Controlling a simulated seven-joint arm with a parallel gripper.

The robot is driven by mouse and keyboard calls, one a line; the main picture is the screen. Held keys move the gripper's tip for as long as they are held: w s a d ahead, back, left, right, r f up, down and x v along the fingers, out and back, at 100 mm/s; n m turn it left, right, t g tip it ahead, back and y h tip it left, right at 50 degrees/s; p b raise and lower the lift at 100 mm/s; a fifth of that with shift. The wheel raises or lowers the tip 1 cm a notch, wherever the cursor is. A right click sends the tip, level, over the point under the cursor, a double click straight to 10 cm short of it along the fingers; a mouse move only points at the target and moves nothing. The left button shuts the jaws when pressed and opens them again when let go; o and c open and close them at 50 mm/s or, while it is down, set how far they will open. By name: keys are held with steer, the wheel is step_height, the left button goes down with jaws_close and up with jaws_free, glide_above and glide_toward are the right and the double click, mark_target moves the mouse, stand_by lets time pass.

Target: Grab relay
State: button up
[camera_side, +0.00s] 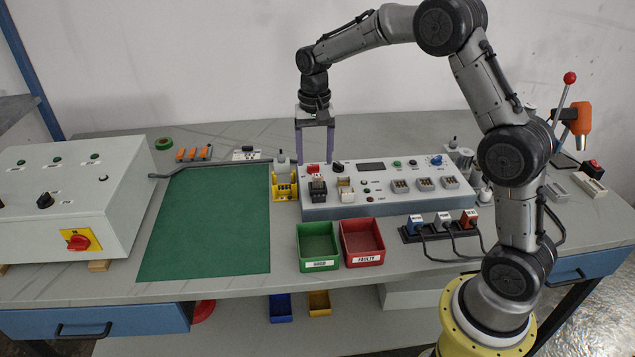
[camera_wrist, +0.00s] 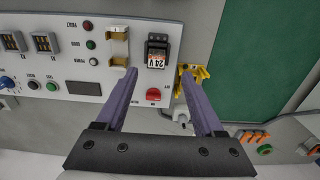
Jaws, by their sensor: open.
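The relay (camera_side: 318,189) is a small dark block standing on the left end of the grey control panel (camera_side: 400,205). In the wrist view it shows a "24 V" label (camera_wrist: 157,58). My gripper (camera_side: 315,160) points down over the panel's left part, with the relay apart from its fingers. In the wrist view, the two purple fingers of my gripper (camera_wrist: 160,73) are spread wide with nothing between them. The relay appears just beyond the fingertips, roughly centred between them. A beige socket (camera_side: 345,188) beside the relay looks empty.
A yellow holder (camera_side: 285,187) stands left of the panel. A green bin (camera_side: 318,246) and a red bin (camera_side: 362,243) stand in front. The green mat (camera_side: 205,225) is clear.

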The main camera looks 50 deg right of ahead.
mark_target(318, 176)
steer(key=shift+s+d+f, duration=0.1)
steer(key=shift+s+f, duration=0.1)
steer(key=shift+f, duration=1.25)
steer(key=shift+s+f, duration=0.15)
steer(key=shift+f, duration=1.3)
jaws_close()
